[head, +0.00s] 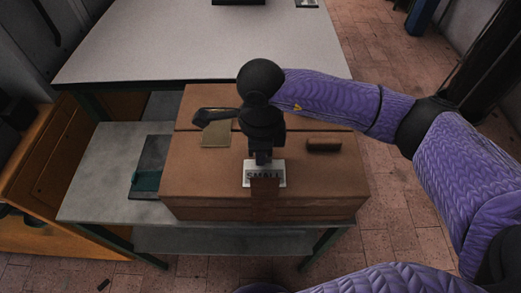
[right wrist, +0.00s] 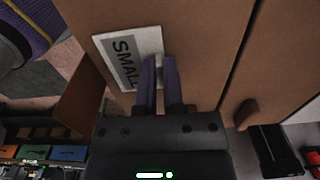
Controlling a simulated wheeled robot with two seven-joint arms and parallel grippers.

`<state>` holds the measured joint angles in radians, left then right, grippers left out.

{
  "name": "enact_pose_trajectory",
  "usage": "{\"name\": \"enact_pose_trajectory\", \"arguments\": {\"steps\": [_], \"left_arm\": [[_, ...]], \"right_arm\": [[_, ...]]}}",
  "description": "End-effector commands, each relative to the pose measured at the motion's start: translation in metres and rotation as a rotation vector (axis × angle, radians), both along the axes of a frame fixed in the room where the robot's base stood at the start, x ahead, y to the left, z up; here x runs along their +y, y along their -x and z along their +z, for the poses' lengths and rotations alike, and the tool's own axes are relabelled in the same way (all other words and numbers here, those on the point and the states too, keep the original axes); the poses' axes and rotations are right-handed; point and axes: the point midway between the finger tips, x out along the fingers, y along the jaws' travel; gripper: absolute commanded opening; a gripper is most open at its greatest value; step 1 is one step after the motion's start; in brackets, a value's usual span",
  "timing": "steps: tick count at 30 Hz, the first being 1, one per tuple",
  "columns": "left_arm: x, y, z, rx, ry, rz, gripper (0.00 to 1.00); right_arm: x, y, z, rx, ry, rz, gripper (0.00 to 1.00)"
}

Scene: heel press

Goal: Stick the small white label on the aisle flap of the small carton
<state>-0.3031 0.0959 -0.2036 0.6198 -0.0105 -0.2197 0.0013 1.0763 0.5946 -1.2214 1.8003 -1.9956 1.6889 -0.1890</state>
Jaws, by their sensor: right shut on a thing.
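The brown small carton (head: 190,190) sits on the grey bench, its top facing up, with a seam running across it. It fills much of the right wrist view (right wrist: 210,30). My right gripper (head: 264,160) is over the front part of the carton top, pointing down. It is shut on the white label (head: 249,180), which reads SMALL. In the right wrist view the label (right wrist: 128,60) reaches from the fingers (right wrist: 160,85) to the left, close over the brown cardboard. I cannot tell whether it touches the cardboard. My left gripper is not in view.
A brown block-like piece (head: 323,145) and a tan patch (head: 215,134) are on the carton top. A dark tray (head: 150,155) lies on the grey bench (head: 95,200) to the left. A large pale table (head: 200,45) stands behind. Orange-brown wooden furniture (head: 45,160) is at far left.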

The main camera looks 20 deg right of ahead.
Motion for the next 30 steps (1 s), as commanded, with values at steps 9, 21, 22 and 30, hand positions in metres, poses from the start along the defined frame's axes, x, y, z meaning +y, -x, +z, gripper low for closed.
{"name": "enact_pose_trajectory", "arguments": {"steps": [9, 21, 22, 30], "left_arm": [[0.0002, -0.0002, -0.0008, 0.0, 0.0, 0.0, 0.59], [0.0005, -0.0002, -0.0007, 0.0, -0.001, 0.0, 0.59], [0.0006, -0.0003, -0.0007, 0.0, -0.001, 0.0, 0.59], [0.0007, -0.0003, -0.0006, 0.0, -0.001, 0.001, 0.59]], "right_arm": [[-0.0001, 0.0013, -0.0023, 0.006, 0.001, 0.001, 0.0], [-0.0001, 0.0008, -0.0015, 0.003, 0.001, 0.001, 0.51], [-0.0001, 0.0008, -0.0014, 0.003, 0.001, 0.001, 0.55], [0.0, 0.0006, -0.0012, 0.002, 0.001, 0.001, 0.86]]}}
